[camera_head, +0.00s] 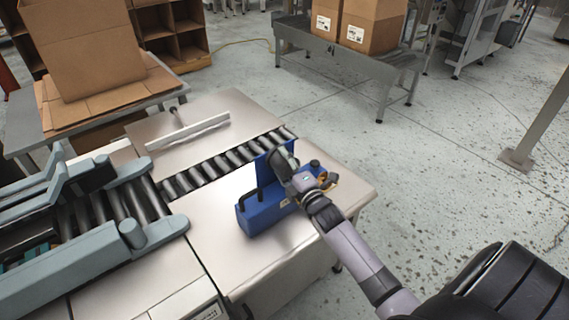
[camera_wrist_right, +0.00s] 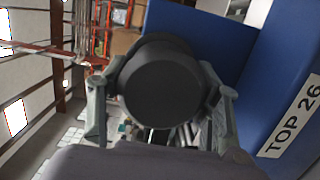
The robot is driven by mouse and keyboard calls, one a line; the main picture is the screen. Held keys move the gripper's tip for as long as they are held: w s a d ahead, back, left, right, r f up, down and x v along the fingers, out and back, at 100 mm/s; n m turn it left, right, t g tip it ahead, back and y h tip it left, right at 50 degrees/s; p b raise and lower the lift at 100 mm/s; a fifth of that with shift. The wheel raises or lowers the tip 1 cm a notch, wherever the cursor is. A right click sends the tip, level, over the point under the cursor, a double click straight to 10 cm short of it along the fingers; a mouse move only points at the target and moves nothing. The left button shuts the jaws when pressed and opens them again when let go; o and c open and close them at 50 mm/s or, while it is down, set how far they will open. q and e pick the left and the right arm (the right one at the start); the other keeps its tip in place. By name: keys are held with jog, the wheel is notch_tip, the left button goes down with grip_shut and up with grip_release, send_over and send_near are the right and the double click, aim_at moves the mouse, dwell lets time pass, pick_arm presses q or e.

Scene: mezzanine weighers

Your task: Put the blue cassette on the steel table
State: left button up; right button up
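The blue cassette (camera_head: 262,212) stands on the steel table (camera_head: 205,222), right of the roller strip. It has a low blue body, an upright blue plate, dark handles and knobs. My right gripper (camera_head: 281,163) is at the upright plate, partly hiding it. In the right wrist view, a round black knob (camera_wrist_right: 165,88) sits between my right gripper's fingers (camera_wrist_right: 163,85), which reach it from both sides. The cassette's blue surface (camera_wrist_right: 215,42) and a white "TOP 26" label (camera_wrist_right: 291,116) show behind. The exact finger contact is partly hidden. My left gripper is not in view.
Black rollers (camera_head: 222,163) cross the table, with a white bar (camera_head: 187,132) behind them. A grey-green roller machine (camera_head: 90,230) stands at left. Cardboard boxes (camera_head: 85,50) lie at back left; more cartons (camera_head: 358,22) stand on a grey bench. Floor at right is open.

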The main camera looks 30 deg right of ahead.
jog(key=shift+o, duration=1.2)
jog(key=shift+r, duration=0.2)
jog(key=s+a, duration=0.1)
jog(key=s, duration=1.1)
jog(key=shift+f, duration=0.15)
